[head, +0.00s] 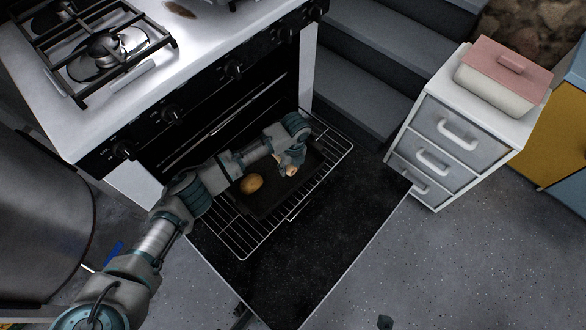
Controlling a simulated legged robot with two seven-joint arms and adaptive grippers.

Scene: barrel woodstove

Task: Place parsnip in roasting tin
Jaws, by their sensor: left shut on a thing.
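The dark roasting tin (268,201) sits on the pulled-out oven rack, above the open oven door. A round tan-brown item (251,183), like a potato, lies in the tin toward its left side. My left arm reaches in from the lower left across the tin. My left gripper (291,168) points down over the tin's right part and is shut on a small pale piece, seemingly the parsnip (292,171). The gripper hides most of it, and I cannot tell whether it touches the tin. My right gripper is not in view.
The wire oven rack (237,240) extends over the open black oven door (330,240). The stove top with burners (105,50) is at upper left. A white drawer unit (450,130) bearing a pink-lidded box (503,72) stands at right, beside dark steps (365,75). A metal drum (40,210) is at left.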

